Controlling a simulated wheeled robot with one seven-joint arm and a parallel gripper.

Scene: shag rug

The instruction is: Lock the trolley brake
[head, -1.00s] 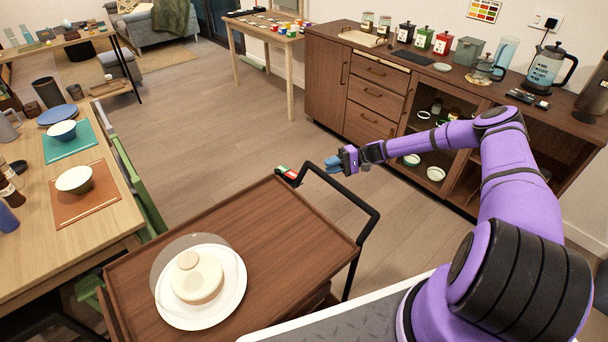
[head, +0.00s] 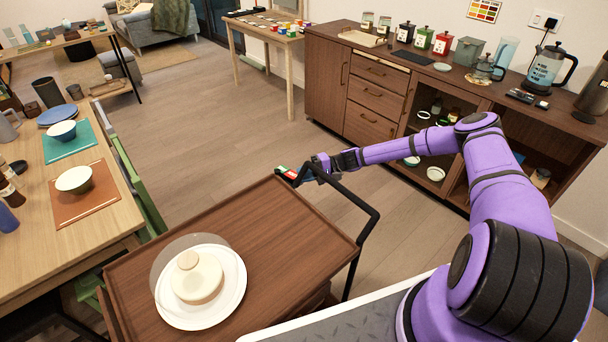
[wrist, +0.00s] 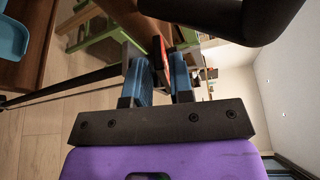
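The trolley (head: 265,225) has a brown wooden top and a black tubular handle (head: 362,200) at its right end. A small red, green and white brake piece (head: 284,171) sits at the handle's far corner. My gripper (head: 308,176) is at that corner, just right of the brake piece. In the wrist view my gripper's blue fingers (wrist: 161,66) are apart. A red part of the brake piece (wrist: 158,50) shows between and just beyond the fingertips. I cannot tell whether they touch it.
A white plate (head: 232,305) with a round cream item under a clear cover stands on the trolley. A dining table (head: 35,240) with bowls is at left. A brown cabinet (head: 325,80) with jars and a kettle stands behind my arm. Floor beyond the trolley is clear.

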